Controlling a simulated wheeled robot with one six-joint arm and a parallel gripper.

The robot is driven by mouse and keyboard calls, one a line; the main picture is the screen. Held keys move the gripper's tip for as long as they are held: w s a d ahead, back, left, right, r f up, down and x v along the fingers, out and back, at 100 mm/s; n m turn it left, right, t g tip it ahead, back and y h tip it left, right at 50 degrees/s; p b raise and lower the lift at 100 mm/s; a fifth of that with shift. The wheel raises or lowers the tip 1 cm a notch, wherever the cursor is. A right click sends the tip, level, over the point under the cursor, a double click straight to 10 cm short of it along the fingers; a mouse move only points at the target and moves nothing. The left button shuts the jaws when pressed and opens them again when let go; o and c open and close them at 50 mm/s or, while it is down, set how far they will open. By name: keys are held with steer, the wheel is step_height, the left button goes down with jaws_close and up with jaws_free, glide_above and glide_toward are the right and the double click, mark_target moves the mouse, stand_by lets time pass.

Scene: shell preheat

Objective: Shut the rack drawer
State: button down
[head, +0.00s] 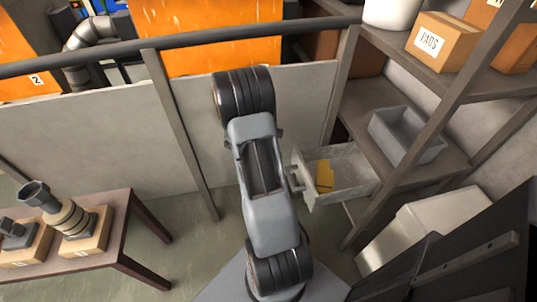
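The rack drawer (343,196) is a light grey, open-topped box at the right of centre in the head view. It stands pulled out to the left from the rack (428,165). A yellow-orange item (324,174) lies inside it. A small grey handle-like part shows at the drawer's left end, close beside my arm. My arm rises from the bottom centre to a dark joint near the top rail. My gripper does not show; the arm hides what lies behind it, so I cannot tell whether anything touches the drawer.
A grey bin (392,140) and a PADS box (441,42) sit on the rack shelves. A railing with grey panels (120,125) stands behind my arm. A brown table (118,232) with boxed parts is at the left. Open floor (180,250) lies between table and arm.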

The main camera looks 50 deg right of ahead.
mark_target(298, 159)
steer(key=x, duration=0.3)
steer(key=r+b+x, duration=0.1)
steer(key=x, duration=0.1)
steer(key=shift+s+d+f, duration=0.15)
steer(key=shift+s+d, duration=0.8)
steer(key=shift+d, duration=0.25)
